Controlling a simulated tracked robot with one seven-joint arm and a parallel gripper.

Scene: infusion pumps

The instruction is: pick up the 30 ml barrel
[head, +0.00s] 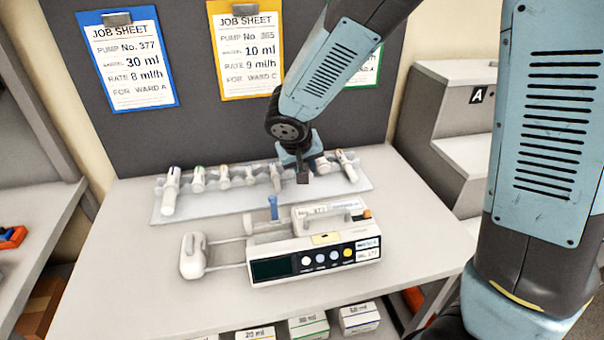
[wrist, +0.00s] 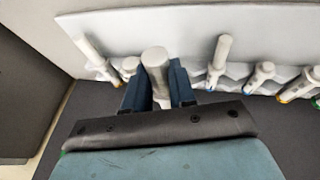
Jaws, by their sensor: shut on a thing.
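A row of pale syringe barrels with coloured ends lies on a light rack (head: 215,210) at the back of the table. My gripper (head: 303,178) is over the right half of this row. In the wrist view my gripper (wrist: 160,88) is shut on a pale grey barrel (wrist: 155,62), with a dark blue finger on each side. In the head view the arm hides most of this barrel, and I cannot read its size or tell whether it is clear of the rack. The largest barrel (head: 170,192) lies at the rack's left end, apart from my gripper.
A white pump (head: 310,262) marked 377 stands in front of the rack, with a blue-topped part at its back. Job sheets hang on the dark board; the blue-framed one (head: 128,60) reads pump 377, 30 ml. Boxes (head: 309,325) sit below the table. The table's left front is clear.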

